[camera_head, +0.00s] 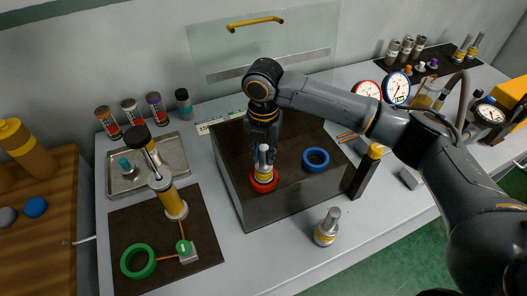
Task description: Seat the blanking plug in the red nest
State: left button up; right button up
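The red nest (256,187) is a red ring on top of a dark block (297,198). A silver plug with a yellow band (263,165) stands upright within the red ring; whether it is fully down cannot be told. My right gripper (264,143) points straight down over the plug, its fingertips at the top of the silver stem. Whether the fingers are closed on the stem or slightly apart cannot be told. A blue ring nest (316,168) on the same block is empty. A similar silver plug (327,228) stands on the bench in front. My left gripper is not in view.
At left, a dark mat (120,220) holds a green ring and a yellow cylinder fixture; a metal tray (175,160) lies behind. Round gauges (397,88) stand back right. A black post with a yellow top (366,172) stands beside the block. The front bench is mostly clear.

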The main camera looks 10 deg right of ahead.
jog(key=o, duration=0.4)
notch_tip(320, 180, up, 12)
jog(key=b, duration=0.2)
jog(key=shift+r, duration=0.15)
dwell(0.4)
